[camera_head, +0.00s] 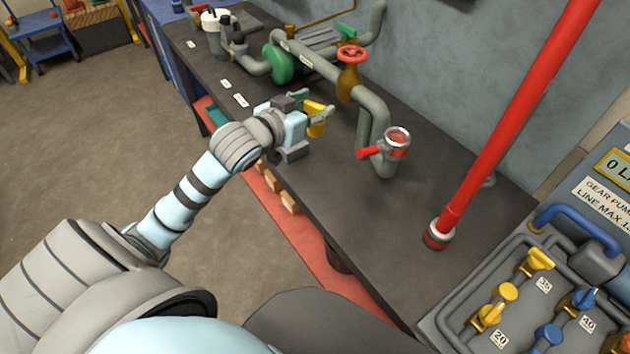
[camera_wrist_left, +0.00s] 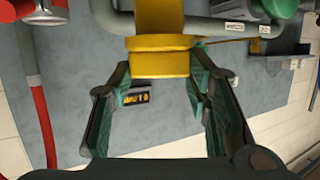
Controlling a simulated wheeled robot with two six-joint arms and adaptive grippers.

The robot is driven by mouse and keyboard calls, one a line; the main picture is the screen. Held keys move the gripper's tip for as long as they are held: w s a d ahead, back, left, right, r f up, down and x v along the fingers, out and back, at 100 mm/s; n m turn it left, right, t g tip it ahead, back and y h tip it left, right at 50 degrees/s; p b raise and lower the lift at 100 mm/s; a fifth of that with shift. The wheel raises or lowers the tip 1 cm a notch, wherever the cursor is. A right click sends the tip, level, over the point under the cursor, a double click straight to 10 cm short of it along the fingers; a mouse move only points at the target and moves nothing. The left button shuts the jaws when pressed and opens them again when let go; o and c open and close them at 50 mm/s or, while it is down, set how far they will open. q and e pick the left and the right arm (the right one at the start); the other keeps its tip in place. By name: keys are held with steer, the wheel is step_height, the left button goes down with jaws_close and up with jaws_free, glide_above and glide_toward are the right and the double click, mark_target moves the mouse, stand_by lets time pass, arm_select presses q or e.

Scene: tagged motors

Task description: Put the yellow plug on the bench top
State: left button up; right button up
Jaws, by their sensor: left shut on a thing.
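My left gripper (camera_head: 310,106) is shut on the yellow plug (camera_head: 317,122), above the dark bench top (camera_head: 400,240) near its front edge. In the left wrist view the plug (camera_wrist_left: 160,64) is a blocky yellow piece between the tips of my left gripper (camera_wrist_left: 161,72). The head view does not clearly show how high the plug is above the bench. My right gripper is not in view.
A grey pipe run with a red handwheel (camera_head: 352,54) and a red-handled valve (camera_head: 397,140) stands behind the gripper. A red post (camera_head: 500,120) rises farther right. A valve panel (camera_head: 540,300) is at lower right. The bench front is mostly clear.

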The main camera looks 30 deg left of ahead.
arm_select(q)
step_height(320, 180, down, 19)
steer(key=b, duration=0.5)
steer(key=shift+f+b, duration=0.2)
steer(key=shift+b, duration=0.15)
steer(key=shift+r, duration=0.1)
steer(key=o, duration=1.2)
steer(key=shift+c, duration=0.2)
